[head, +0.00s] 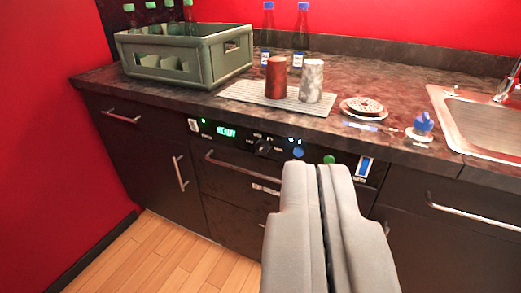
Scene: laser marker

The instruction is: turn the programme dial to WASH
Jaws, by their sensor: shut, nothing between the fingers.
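The programme dial (263,147) is a dark round knob on the black control panel under the counter's front edge. Small white lettering surrounds it, too small to read surely. A green lit display (226,132) left of it reads READY. A blue button (298,152) and a green button (329,158) sit right of the dial. My gripper (319,168) is shut and empty, in front of the panel, below and right of the dial and apart from it in the picture. It hides part of the appliance front.
A green crate (185,72) with bottles stands at the counter's back left. Two blue-capped bottles, a red can (276,78) and a marbled can (311,80) on a ribbed mat (240,95) stand mid-counter. A sink (476,122) is at right. A door handle (225,164) juts out below the dial.

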